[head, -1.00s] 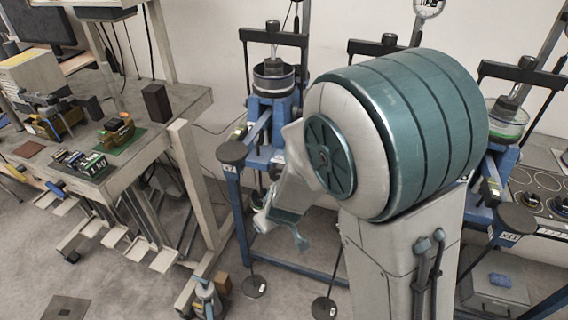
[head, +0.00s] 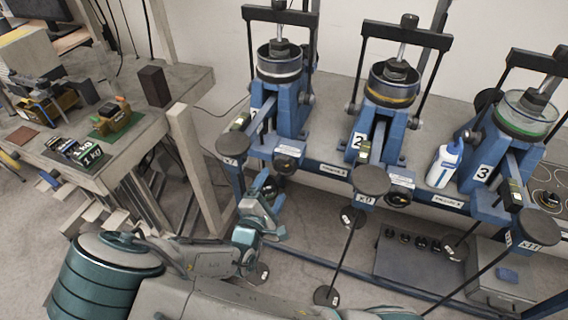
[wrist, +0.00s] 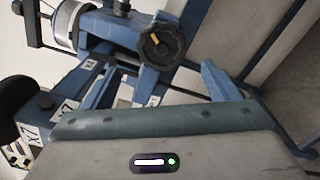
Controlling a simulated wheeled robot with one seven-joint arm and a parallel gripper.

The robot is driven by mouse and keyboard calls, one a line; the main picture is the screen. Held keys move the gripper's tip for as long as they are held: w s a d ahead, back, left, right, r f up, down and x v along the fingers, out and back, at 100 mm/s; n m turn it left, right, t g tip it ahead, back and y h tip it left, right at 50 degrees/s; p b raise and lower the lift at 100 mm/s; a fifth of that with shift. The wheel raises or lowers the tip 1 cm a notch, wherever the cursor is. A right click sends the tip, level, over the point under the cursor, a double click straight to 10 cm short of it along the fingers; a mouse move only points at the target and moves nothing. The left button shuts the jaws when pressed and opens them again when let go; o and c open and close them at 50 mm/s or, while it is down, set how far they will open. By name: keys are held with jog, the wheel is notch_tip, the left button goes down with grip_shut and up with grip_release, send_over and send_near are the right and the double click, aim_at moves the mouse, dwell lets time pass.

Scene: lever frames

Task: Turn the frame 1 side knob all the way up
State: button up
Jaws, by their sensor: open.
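Frame 1 (head: 290,105) is the leftmost blue lever frame, with a glass-walled cup on top. Its side knob is a dark round knob (head: 285,163) low on the front, just above my gripper. In the wrist view the black ribbed knob (wrist: 162,45) shows clearly, with a yellow pointer mark on its face. My gripper (head: 268,188) is below and slightly left of the knob in the head view. In the wrist view its blue-grey fingers (wrist: 158,72) stand apart, with the knob beyond the gap between them. Nothing is held, and no contact with the knob shows.
Frame 2 (head: 385,130) and frame 3 (head: 505,150) stand to the right, with a white bottle (head: 444,163) between them. A wooden workbench (head: 190,85) stands at left. Grey boxes (head: 410,262) lie below the frames.

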aim_at(283, 168)
jog(key=b+x, duration=0.1)
jog(key=x, duration=0.3)
jog(key=b+x, duration=0.2)
jog(key=x, duration=0.2)
jog(key=shift+w+d+f, duration=0.25)
jog(key=shift+w, duration=0.05)
jog(key=shift+w+d+r, duration=0.1)
jog(key=shift+w, duration=0.2)
jog(key=shift+c, duration=0.6)
jog(key=c, duration=1.2)
jog(key=shift+w, duration=0.1)
